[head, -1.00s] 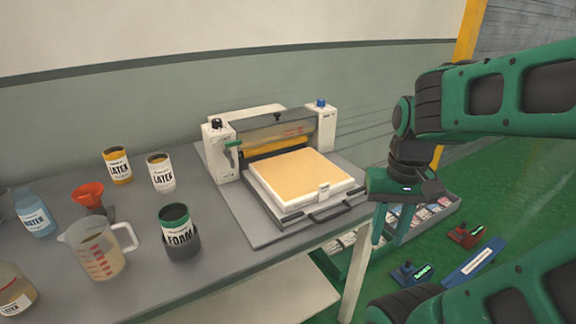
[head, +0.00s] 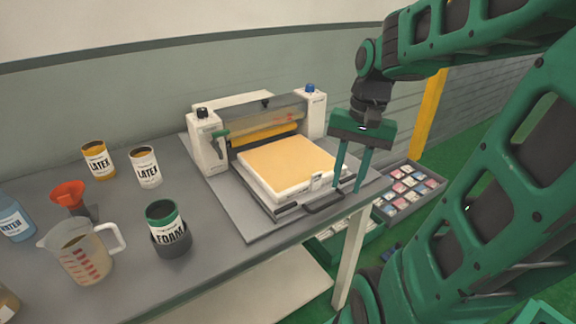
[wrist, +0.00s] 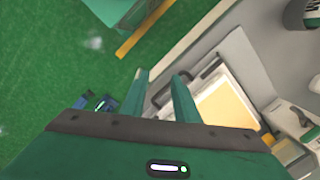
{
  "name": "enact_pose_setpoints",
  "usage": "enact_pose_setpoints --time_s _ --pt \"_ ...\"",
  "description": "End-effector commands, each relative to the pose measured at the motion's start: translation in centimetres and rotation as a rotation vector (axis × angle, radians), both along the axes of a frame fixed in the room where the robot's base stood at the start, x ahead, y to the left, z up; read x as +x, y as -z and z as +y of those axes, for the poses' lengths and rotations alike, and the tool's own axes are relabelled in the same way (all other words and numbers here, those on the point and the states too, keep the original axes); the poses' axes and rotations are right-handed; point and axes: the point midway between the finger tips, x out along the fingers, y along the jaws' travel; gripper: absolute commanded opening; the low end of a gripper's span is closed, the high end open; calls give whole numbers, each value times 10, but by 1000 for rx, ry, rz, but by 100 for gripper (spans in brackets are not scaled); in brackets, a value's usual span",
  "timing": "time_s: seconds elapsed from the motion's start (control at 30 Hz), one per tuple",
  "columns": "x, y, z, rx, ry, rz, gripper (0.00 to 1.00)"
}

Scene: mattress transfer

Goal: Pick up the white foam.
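No plainly white foam shows. A pale yellow slab (head: 290,163) lies in a white tray or frame (head: 287,194) at the front of the press; it also shows in the wrist view (wrist: 226,112). A jar labelled FOAM (head: 166,221), with a green top and white label, stands in a dark holder on the table. My gripper (head: 346,188) points down at the right front corner of the press, beside the slab. In the wrist view, the fingers (wrist: 161,75) are apart with nothing held between them. I cannot tell if they touch the press.
The press (head: 215,150) has a front handle (head: 324,204). Several containers stand left on the grey table (head: 120,210): two latex cans (head: 145,167), an orange funnel (head: 67,195) and a measuring jug (head: 84,257). A bin of small packets (head: 412,187) stands beyond the table's right end.

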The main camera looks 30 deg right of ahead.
Motion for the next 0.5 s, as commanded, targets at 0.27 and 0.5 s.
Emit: enact_pose_setpoints --time_s 0.27,0.5 --pt "86 -25 -25 151 360 82 28" --pt "120 -35 -52 240 567 159 28"
